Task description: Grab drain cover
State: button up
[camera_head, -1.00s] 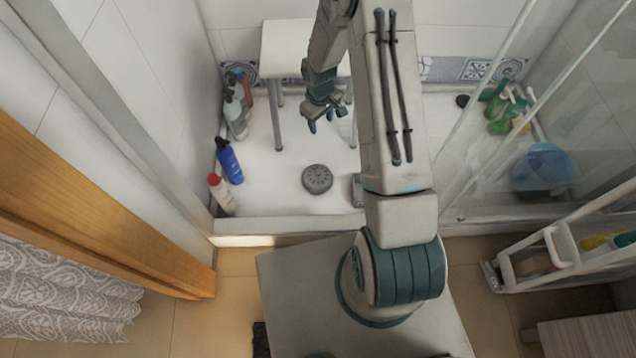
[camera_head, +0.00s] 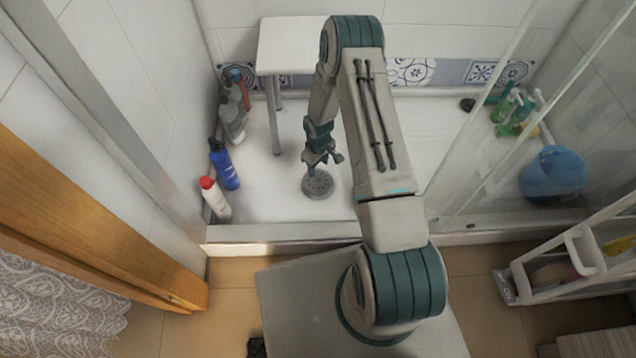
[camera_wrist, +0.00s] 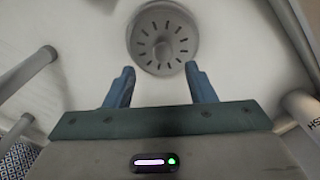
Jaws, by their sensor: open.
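The drain cover (camera_head: 318,187) is a round grey disc on the white shower floor. In the wrist view the drain cover (camera_wrist: 163,36) shows slots and a small raised part in its middle, just beyond my fingertips. My gripper (camera_head: 318,166) is above the drain cover and overlaps its far edge in the head view. In the wrist view my gripper (camera_wrist: 158,80) has its two blue fingers spread apart with nothing between them. I cannot tell the exact height of the fingers above the cover.
A white stool (camera_head: 290,45) stands behind my gripper. A blue bottle (camera_head: 224,165), a red-capped white bottle (camera_head: 214,198) and others line the left wall. The shower sill (camera_head: 280,232) and glass panel (camera_head: 500,110) bound the tray. Floor left of the cover is clear.

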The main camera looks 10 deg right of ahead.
aim_at(318, 176)
notch_tip(318, 176, down, 5)
jog(key=b, duration=0.3)
jog(key=shift+s+a+f, duration=0.15)
jog(key=shift+f, duration=0.05)
jog(key=shift+r, duration=0.1)
grip_shut()
